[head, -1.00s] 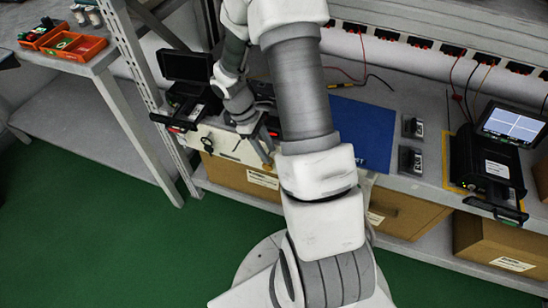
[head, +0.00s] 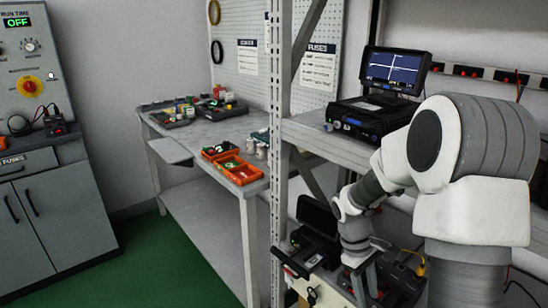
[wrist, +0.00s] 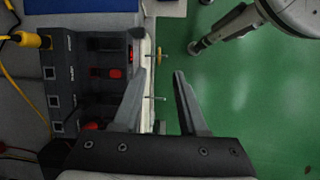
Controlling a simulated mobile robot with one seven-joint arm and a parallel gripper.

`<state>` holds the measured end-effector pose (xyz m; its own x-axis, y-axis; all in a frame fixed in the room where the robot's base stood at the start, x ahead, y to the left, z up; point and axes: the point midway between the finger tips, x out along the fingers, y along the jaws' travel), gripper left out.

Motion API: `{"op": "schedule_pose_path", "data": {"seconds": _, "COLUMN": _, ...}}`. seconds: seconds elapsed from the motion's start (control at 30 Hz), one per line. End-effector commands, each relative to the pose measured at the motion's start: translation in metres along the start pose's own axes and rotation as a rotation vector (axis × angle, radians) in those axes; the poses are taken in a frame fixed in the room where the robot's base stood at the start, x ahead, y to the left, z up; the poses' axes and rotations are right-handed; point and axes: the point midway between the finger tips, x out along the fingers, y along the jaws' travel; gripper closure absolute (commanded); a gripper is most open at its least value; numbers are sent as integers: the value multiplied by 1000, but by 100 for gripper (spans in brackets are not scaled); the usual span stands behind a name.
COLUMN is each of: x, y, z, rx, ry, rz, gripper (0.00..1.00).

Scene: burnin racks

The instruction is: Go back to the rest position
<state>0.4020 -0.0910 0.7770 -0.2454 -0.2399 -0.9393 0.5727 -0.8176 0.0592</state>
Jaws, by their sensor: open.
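My gripper (head: 366,284) hangs at the front of the lower rack shelf in the head view, beside a black unit with its lid raised (head: 316,236). In the wrist view my gripper (wrist: 160,78) has its two fingers spread with nothing between them. Beyond the fingers are the pale shelf front edge and green floor (wrist: 240,110). A small yellow-tipped piece (wrist: 158,56) and a metal pin (wrist: 155,98) stick out from that edge. My arm covers part of the shelf in the head view.
A tester with a lit screen (head: 393,68) stands on the upper rack shelf. A rack post (head: 279,130) separates it from a side table (head: 215,130) with orange bins (head: 240,170). A grey console (head: 50,210) reads OFF. A grey socket strip (wrist: 58,80) carries a yellow plug (wrist: 30,40).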

Motion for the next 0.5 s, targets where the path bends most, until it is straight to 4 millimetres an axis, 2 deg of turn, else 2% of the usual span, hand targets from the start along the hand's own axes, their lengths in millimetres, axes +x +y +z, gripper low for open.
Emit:
{"op": "schedule_pose_path", "data": {"seconds": 0.03, "x": -18, "y": -3, "z": 6, "rx": 29, "ry": 27, "rz": 21, "gripper": 58}}
{"op": "schedule_pose_path", "data": {"seconds": 0.2, "x": -63, "y": -18, "z": 27, "rx": 137, "ry": 115, "rz": 63, "gripper": 58}}
{"op": "schedule_pose_path", "data": {"seconds": 0.5, "x": -125, "y": -55, "z": 67, "rx": 317, "ry": 303, "rz": 101, "gripper": 58}}
